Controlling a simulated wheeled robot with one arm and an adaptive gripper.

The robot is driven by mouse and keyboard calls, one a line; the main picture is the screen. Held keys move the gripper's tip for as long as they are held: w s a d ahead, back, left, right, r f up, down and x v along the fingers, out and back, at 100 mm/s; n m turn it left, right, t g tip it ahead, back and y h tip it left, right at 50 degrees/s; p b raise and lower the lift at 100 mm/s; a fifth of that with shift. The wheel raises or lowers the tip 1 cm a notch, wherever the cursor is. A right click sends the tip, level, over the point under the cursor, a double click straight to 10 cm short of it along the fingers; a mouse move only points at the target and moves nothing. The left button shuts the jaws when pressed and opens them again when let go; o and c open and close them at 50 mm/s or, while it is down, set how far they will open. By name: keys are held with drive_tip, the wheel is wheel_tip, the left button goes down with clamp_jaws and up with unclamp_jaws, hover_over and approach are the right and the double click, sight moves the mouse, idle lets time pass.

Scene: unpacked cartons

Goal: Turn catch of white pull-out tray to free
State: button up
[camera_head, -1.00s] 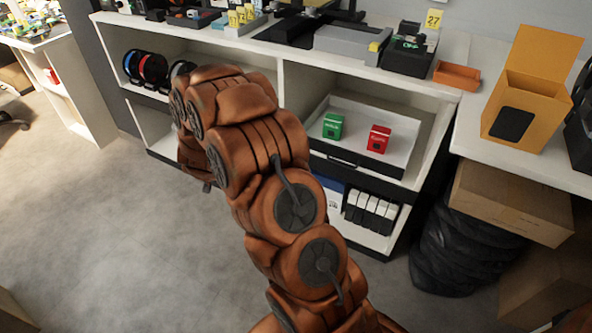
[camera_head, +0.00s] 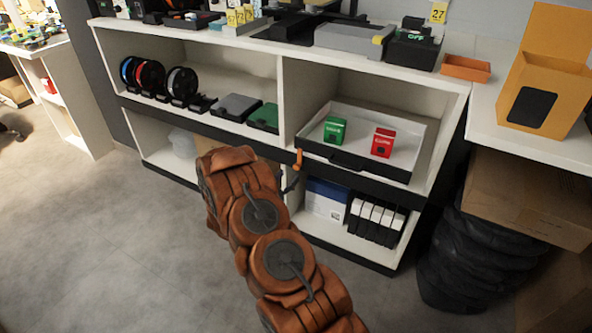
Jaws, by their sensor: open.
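The white pull-out tray (camera_head: 411,129) sits in the upper right bay of the shelf unit. It has a dark front with a handle and holds a green box (camera_head: 335,129) and a red box (camera_head: 382,143). A small orange catch (camera_head: 298,158) stands roughly upright at the tray's left front corner. My gripper (camera_head: 291,181) shows only as a small dark part beyond the end of my arm, just below the catch. It looks apart from the catch and empty, with the jaws open; most of it is hidden by my arm.
The left bay holds several spools (camera_head: 150,77), a grey case (camera_head: 235,106) and a green case (camera_head: 264,117). Below the tray stand white-and-black binders (camera_head: 372,219). A cardboard carton (camera_head: 525,195) and black tyre-like stack (camera_head: 465,260) stand at right. Floor at left is clear.

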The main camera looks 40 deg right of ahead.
sight(296, 168)
drive_tip(key=shift+b+x, duration=0.5)
drive_tip(key=shift+x, duration=3.05)
clamp_jaws()
